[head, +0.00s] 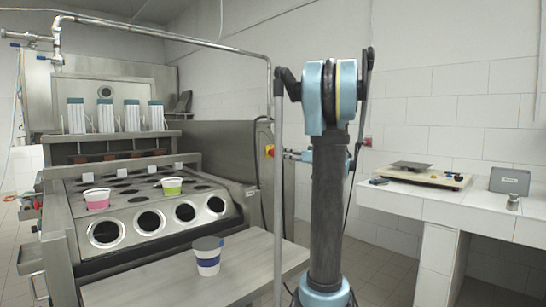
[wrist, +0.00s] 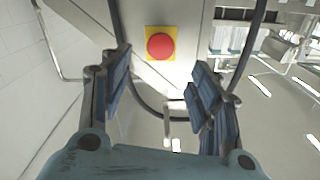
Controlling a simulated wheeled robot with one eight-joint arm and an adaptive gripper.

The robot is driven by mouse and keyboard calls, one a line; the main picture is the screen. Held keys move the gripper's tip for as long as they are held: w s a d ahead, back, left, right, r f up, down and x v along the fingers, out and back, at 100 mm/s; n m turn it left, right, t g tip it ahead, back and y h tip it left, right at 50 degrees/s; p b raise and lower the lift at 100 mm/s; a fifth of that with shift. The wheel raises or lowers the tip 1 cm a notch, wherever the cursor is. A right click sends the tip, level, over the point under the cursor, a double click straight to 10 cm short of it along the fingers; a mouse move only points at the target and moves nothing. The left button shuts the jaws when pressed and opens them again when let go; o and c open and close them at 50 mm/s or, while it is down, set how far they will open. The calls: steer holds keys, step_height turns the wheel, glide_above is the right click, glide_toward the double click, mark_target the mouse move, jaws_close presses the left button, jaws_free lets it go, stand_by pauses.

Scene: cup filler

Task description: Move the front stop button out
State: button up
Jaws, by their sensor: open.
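The front stop button (wrist: 160,46) is a round red button on a square yellow plate, fixed to a grey panel in the wrist view. In the head view the button (head: 269,151) is small, on the side of the filling machine, just left of my arm. My gripper (wrist: 160,72) is open and empty. Its two blue-padded fingers are spread on either side, with the button in view between and beyond them. I see no contact with the button. In the head view my gripper is mostly hidden behind my arm.
The steel cup filler (head: 120,185) holds a pink cup (head: 97,200) and a green cup (head: 172,187). A blue-banded cup (head: 208,258) stands on a steel table (head: 150,285) in front. Pipes and a dark cable run near the button. A tiled counter (head: 420,200) is at right.

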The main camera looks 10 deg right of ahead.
mark_target(275, 153)
steer(key=x, duration=1.1)
steer(key=shift+w+a, duration=0.15)
steer(key=shift+w, duration=0.1)
